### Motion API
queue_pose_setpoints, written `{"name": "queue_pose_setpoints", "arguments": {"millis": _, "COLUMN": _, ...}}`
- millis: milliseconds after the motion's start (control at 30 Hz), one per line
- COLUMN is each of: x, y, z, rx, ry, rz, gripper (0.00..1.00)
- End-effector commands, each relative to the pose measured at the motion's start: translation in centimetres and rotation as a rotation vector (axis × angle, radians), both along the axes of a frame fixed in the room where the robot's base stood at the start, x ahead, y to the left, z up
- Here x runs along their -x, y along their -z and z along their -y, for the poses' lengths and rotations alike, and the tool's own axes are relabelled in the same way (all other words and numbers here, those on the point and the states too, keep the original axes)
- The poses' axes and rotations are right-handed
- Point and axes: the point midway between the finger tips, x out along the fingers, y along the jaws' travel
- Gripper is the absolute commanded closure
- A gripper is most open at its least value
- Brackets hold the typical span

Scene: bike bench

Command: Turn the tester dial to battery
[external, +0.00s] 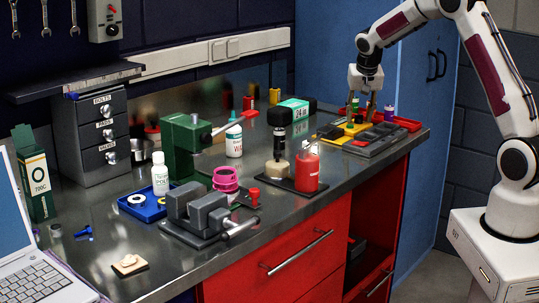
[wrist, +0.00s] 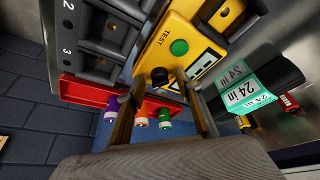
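The yellow tester (external: 336,132) lies at the far right end of the bench. In the wrist view the tester (wrist: 203,38) shows the word TEST, a green round button (wrist: 179,47) and a small display. A black round knob (wrist: 159,77), which looks like the dial, sits near its edge. My gripper (external: 362,112) points down over the tester. In the wrist view my gripper (wrist: 160,80) has its fingers apart, one on each side of the knob, with nothing visibly held. I cannot tell whether a finger touches the knob. The dial's markings and pointer are not readable.
A dark numbered tray (wrist: 93,40) adjoins the tester. A red tray (wrist: 75,90) and several coloured cylinders (wrist: 141,122) are close to my fingers. The teal "24 in" box (wrist: 248,97) is at the other side. A red canister (external: 307,172) stands nearer the camera.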

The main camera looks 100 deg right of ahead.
Motion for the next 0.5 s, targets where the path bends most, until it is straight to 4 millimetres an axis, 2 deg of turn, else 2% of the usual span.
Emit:
{"name": "queue_pose_setpoints", "arguments": {"millis": 267, "x": 0.0, "y": -0.1, "z": 0.0, "rx": 0.0, "ry": 0.0, "rz": 0.0, "gripper": 0.65}}
{"name": "queue_pose_setpoints", "arguments": {"millis": 500, "x": 0.0, "y": -1.2, "z": -0.5, "rx": 0.001, "ry": -0.001, "rz": 0.0, "gripper": 0.65}}
